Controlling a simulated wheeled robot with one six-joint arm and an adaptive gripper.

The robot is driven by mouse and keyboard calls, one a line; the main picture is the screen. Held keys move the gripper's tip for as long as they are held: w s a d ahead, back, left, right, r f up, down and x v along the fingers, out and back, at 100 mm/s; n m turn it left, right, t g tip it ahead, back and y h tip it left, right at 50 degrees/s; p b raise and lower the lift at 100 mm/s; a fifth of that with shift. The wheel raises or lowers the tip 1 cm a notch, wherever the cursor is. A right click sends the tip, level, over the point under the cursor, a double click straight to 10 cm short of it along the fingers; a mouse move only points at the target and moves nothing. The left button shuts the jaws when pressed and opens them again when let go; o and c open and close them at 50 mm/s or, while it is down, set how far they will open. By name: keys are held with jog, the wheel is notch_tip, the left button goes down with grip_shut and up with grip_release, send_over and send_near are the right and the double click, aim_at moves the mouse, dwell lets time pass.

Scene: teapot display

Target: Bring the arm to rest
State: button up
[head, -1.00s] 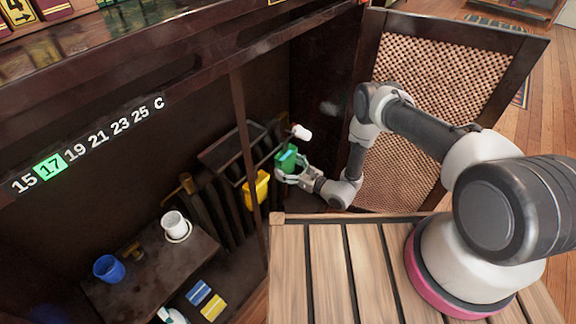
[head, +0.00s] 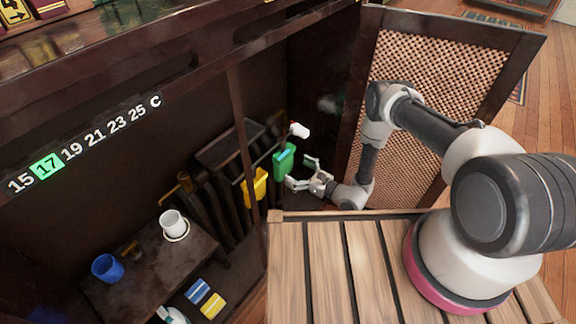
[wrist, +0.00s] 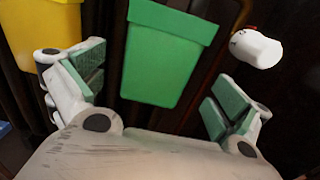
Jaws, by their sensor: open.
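My gripper (head: 299,173) is open and empty, just right of a green container (head: 284,163) inside the dark cabinet. In the wrist view my gripper (wrist: 150,85) has its two green-padded fingers spread wide, with the green container (wrist: 165,60) beyond and between them. The fingers look clear of it. My arm reaches from the right, bent down past the open door.
A yellow container (head: 257,188) hangs left of the green one. A white object (head: 299,130) is above it. The open woven door (head: 440,95) stands behind my arm. A wooden slatted top (head: 330,265) lies below. A blue cup (head: 107,268) and white cup (head: 173,225) stand on a shelf.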

jog(key=v, duration=0.6)
jog(key=shift+s+d, duration=0.2)
jog(key=shift+d, duration=0.05)
jog(key=s+a+f+n+g+y, duration=0.15)
jog(key=s+g, duration=0.25)
jog(key=s, duration=0.4)
jog(key=s+r+n+g, duration=0.5)
jog(key=s+r+g, duration=0.1)
jog(key=s+g, duration=0.1)
jog(key=s+d+r+n+g+h, duration=0.1)
jog(key=d+r+n+h, duration=0.3)
jog(key=d+r+n, duration=0.55)
jog(key=s+d+r+n+g+h, duration=0.2)
jog(key=d+r+h, duration=0.4)
jog(key=r, duration=0.9)
jog(key=s+d+r+n+g+h, duration=0.1)
jog(key=d+r+n+h, duration=0.3)
jog(key=d+r, duration=0.65)
jog(key=s+d+r+n+t+h, duration=0.1)
jog(key=s+r+t, duration=0.2)
jog(key=r, duration=0.6)
jog(key=s+d+r+n+t, duration=0.1)
jog(key=s+r+n+t, duration=0.1)
jog(key=r+t, duration=0.3)
notch_tip(320, 180, up, 4)
jog(key=shift+s+r+n+h, duration=0.1)
jog(key=shift+s+n+h, duration=0.2)
jog(key=shift+s+h, duration=0.05)
